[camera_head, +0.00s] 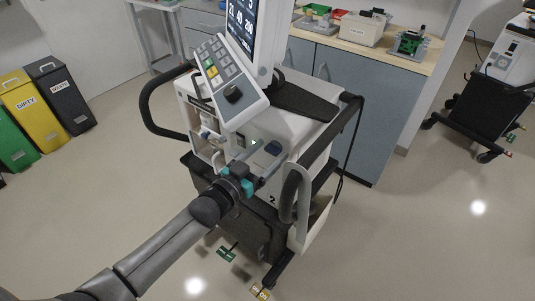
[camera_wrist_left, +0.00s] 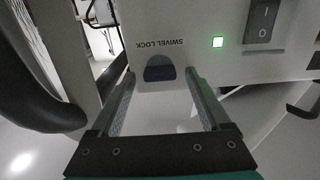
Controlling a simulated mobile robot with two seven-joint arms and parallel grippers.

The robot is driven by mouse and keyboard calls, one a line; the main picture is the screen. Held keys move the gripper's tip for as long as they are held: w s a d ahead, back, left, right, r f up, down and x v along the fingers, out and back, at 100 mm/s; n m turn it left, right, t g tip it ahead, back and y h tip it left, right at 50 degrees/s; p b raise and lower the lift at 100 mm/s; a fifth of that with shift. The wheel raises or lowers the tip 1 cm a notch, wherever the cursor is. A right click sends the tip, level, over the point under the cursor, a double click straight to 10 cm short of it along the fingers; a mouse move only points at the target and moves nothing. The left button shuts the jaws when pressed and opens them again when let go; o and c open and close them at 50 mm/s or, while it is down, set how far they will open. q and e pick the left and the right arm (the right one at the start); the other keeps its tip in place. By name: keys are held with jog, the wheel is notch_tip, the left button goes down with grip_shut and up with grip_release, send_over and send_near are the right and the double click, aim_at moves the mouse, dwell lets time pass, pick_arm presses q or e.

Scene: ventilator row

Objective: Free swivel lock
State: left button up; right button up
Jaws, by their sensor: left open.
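The swivel lock is a dark blue knob (camera_wrist_left: 160,70) on the white side of the ventilator (camera_head: 300,130). In the left wrist view its label, SWIVEL LOCK, reads upside down above it. The knob also shows in the head view (camera_head: 273,148), right of a small green light (camera_head: 253,143). My left gripper (camera_head: 269,155) is open at the panel. In the left wrist view its fingers (camera_wrist_left: 159,76) stand on either side of the knob, with a gap visible at each side. My right gripper is not in view.
A rocker switch (camera_wrist_left: 265,22) and the lit green light (camera_wrist_left: 218,42) sit beside the knob.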

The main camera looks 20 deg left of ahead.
pick_arm(q)
jog(key=shift+c, duration=0.4)
grip_shut()
dwell(0.4)
